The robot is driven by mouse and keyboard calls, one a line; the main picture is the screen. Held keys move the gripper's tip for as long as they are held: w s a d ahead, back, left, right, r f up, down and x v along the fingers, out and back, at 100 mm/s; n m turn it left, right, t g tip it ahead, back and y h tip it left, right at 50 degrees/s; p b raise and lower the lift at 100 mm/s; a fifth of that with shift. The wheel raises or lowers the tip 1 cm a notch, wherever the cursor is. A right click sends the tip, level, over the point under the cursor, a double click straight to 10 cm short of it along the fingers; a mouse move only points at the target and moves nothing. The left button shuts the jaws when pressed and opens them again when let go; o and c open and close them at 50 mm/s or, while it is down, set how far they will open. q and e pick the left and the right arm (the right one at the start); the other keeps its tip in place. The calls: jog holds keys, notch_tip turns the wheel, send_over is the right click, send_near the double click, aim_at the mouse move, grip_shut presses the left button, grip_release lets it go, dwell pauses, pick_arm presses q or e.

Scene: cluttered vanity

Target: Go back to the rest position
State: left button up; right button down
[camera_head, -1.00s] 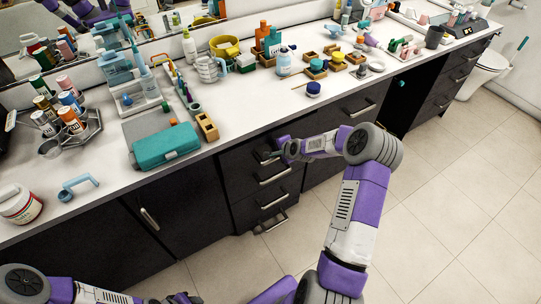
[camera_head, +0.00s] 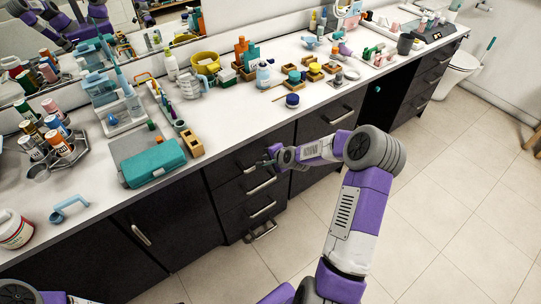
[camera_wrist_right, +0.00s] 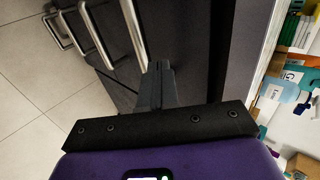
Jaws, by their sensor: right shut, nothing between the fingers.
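My right gripper (camera_head: 268,160) is in front of the vanity's drawer stack, near the top drawer handle (camera_head: 249,169). Its fingers are shut with nothing between them. In the right wrist view the shut fingers (camera_wrist_right: 158,85) point at the dark drawer fronts, beside the metal handles (camera_wrist_right: 135,30). I cannot tell whether the fingertips touch a handle. Of my left arm, only a part shows at the lower left corner of the head view; its gripper is out of the picture.
The white vanity counter (camera_head: 235,115) is crowded: a teal case (camera_head: 153,163), a blue-lidded jar (camera_head: 292,100), a yellow bowl (camera_head: 207,62) and several bottles. A low drawer handle (camera_head: 262,232) sticks out below. The tiled floor (camera_head: 440,220) is clear on the right.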

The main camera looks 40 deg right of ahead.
jog(key=s+a+f+n+g+y, duration=0.2)
jog(key=s+a+f+n, duration=0.25)
jog(key=a, duration=0.65)
jog(key=s+a+f+n+g+y, duration=0.25)
jog(key=s+a+f, duration=0.35)
jog(key=a, duration=0.4)
jog(key=s+a+f+n+g, duration=0.2)
jog(key=s+a+n, duration=0.2)
jog(key=s, duration=0.4)
jog(key=s+a+f+n+g, duration=0.2)
jog(key=s+a+n, duration=0.2)
jog(key=s+a, duration=0.2)
jog(key=shift+s+f, duration=0.35)
jog(key=shift+s, duration=0.85)
